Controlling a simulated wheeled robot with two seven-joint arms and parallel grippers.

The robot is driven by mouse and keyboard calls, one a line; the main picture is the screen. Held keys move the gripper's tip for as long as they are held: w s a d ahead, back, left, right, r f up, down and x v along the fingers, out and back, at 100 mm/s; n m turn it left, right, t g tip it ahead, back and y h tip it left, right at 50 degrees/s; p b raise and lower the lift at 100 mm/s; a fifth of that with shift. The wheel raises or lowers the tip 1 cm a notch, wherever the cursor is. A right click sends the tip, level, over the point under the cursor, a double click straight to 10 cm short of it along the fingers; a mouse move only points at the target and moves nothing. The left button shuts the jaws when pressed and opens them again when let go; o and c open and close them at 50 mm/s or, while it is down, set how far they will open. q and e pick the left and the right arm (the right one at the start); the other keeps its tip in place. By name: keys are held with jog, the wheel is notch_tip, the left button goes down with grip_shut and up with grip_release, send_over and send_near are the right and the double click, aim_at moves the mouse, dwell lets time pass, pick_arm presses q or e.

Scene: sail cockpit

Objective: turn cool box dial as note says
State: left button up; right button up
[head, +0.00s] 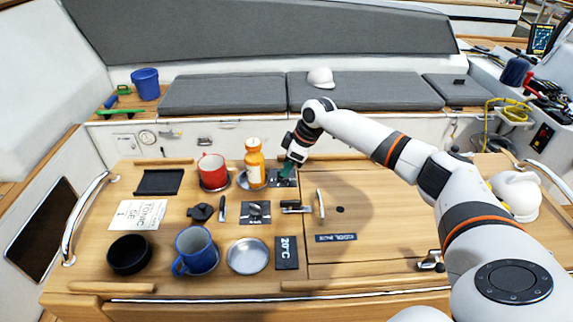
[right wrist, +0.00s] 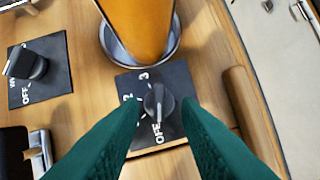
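A black dial (right wrist: 158,100) on a dark plate with OFF, 2 and 3 markings sits between the green fingertips of my right gripper (right wrist: 160,108). The fingers are apart, with a gap to the knob on each side. In the head view the right gripper (head: 287,172) is over this plate, beside the orange bottle, and hides most of the dial. A second dial (right wrist: 27,66) with an OFF mark is on another plate; it also shows in the head view (head: 256,209). A paper note (head: 137,214) with partly legible writing lies at the left. My left gripper is out of view.
An orange bottle (head: 254,165) stands on a round metal base close to the right gripper. A red mug (head: 213,170), blue mug (head: 193,250), black bowl (head: 129,255), metal dish (head: 248,256) and 20°C card (head: 287,252) occupy the table. The right hatch (head: 375,205) is mostly clear.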

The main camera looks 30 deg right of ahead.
jog(key=shift+a+f, duration=0.15)
jog(key=shift+f, duration=0.1)
jog(key=shift+w+f, duration=0.1)
jog(key=shift+f, duration=0.2)
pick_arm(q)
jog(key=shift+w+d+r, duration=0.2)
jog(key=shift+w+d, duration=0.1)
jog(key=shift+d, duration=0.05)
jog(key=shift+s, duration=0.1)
